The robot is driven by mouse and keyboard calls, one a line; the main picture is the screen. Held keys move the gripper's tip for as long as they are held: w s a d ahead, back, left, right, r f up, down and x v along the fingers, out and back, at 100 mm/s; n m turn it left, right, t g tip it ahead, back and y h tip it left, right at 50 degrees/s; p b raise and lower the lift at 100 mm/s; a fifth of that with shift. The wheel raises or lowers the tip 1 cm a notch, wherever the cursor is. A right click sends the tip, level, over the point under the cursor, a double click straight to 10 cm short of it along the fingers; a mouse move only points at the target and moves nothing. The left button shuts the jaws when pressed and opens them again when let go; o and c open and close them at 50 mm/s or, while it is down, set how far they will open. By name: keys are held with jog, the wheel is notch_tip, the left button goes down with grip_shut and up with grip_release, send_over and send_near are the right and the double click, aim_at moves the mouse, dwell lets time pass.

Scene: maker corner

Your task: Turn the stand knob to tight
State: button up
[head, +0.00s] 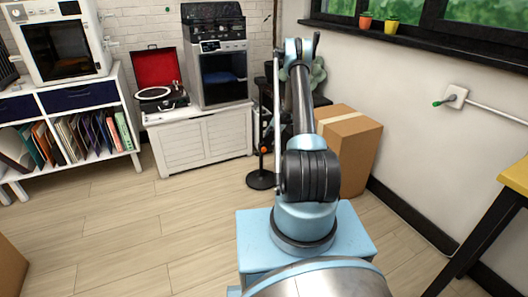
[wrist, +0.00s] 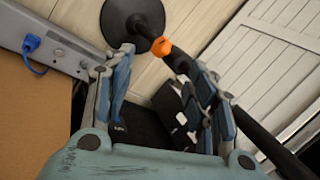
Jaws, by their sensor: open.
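The stand's orange knob (wrist: 161,46) shows in the wrist view, at the top centre on the dark stand pole (wrist: 248,126). The stand's round black base (wrist: 112,20) lies on the floor beyond it. My gripper (wrist: 161,62) is open, its two fingers apart, with the knob in the gap near and past the fingertips. I see no contact with the knob. In the head view the knob (head: 264,150) is a small orange spot above the base (head: 262,181), left of my arm. My gripper is mostly hidden there behind my arm. The knob's turn position cannot be read.
A cardboard box (head: 350,150) stands close right of the stand. A white cabinet (head: 205,142) with a red-lidded record player (head: 160,90) is to the left. In the wrist view a grey strip with a blue plug (wrist: 31,42) lies upper left. Open floor lies in front left.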

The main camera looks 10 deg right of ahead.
aim_at(264, 148)
jog(key=s+a+r+m+t+h, duration=0.1)
jog(key=s+a+r+m+h, duration=0.1)
jog(key=m, duration=1)
jog(key=s+a+r+m+h, duration=0.1)
jog(key=a+r+m+h, duration=0.15)
jog(key=m, duration=0.85)
jog(key=shift+t+y, duration=0.3)
jog(key=shift+y, duration=0.15)
jog(key=x, duration=1.7)
jog(key=shift+d, duration=0.2)
